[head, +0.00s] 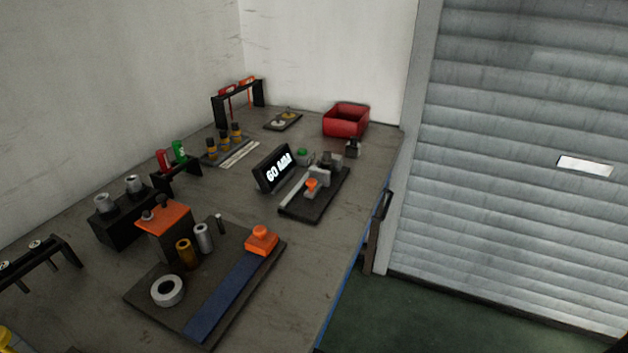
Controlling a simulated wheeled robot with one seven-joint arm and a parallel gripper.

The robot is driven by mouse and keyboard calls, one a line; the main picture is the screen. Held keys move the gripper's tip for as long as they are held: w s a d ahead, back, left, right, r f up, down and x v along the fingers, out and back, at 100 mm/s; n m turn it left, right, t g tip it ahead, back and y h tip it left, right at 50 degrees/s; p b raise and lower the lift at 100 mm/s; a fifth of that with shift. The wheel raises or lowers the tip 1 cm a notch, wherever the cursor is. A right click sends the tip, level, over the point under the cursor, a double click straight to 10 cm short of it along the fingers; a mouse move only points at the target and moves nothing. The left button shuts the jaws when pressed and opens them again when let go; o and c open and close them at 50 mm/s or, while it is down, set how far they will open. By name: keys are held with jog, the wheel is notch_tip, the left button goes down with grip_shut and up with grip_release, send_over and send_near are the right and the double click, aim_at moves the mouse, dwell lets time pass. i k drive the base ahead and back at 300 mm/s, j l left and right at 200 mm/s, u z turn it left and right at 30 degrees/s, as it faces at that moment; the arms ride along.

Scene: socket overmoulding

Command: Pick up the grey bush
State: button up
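Several grey round parts show in the head view, and I cannot tell for certain which is the grey bush. A grey upright cylinder (204,239) stands on the dark board (145,293) beside a brass-coloured cylinder (187,256). A thick grey ring (158,298) lies on the same board, nearer the front. Two more grey cylinders, one at the left (104,205) and one to its right (133,186), sit on a black block (125,225). My gripper is not in view.
An orange-topped block (164,218), a blue strip (225,295) and an orange knob (262,238) are on or by the board. A display (274,168), a clamp fixture (318,190) and a red bin (346,120) stand further back. The bench's right front is clear.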

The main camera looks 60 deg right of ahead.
aim_at(327, 163)
jog(key=l+z, duration=0.95)
jog(key=z, duration=0.2)
jog(key=i+l+z, duration=0.1)
jog(key=l+z, duration=0.25)
